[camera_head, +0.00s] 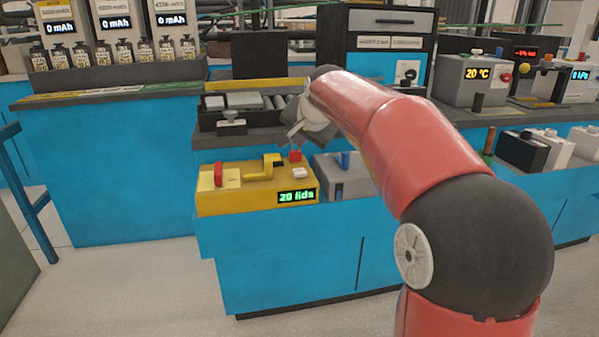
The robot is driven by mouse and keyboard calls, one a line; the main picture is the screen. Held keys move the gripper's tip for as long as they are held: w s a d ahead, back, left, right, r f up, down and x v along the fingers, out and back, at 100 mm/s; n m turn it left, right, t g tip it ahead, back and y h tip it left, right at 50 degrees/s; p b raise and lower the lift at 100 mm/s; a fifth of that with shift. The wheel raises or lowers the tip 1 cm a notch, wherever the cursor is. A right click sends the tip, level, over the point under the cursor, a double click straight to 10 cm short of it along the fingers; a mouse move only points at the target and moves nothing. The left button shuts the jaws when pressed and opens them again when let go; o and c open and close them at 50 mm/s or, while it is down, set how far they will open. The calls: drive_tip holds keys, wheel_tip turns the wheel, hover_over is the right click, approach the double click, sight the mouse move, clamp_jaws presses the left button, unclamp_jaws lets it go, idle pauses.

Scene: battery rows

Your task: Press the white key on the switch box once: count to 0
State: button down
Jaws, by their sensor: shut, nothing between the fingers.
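The yellow switch box (235,200) sits on the blue bench's lower front ledge. Its green display (297,196) reads "20 lids". The small white key (300,173) is on its top near the right edge, with a red block (295,156) just behind it. A yellow handle (262,170) and a red knob (218,174) are also on the box top. My gripper (293,134) shows in part at the end of the red arm. It is shut and empty, and appears in the picture above the red block and the white key. Its height above them is hard to tell.
A grey box (345,185) with a blue lever stands close to the right of the switch box. Behind is a dark rack (225,123) with rollers. My arm hides part of the bench at right. The floor (150,290) at front left is clear.

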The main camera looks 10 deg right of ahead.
sight(301, 173)
drive_tip(key=shift+f+b, duration=1.8)
drive_tip(key=shift+f, duration=0.6)
drive_tip(key=shift+f+b, duration=0.3)
drive_tip(key=shift+f, duration=0.1)
drive_tip(key=shift+f+b, duration=0.3)
drive_tip(key=shift+f, duration=0.15)
idle(0.6)
idle(0.3)
drive_tip(key=shift+r+p, duration=0.75)
drive_tip(key=shift+r, duration=0.1)
wheel_tip(301, 173, up, 5)
drive_tip(key=p, duration=0.4)
drive_tip(key=shift+r, duration=0.1)
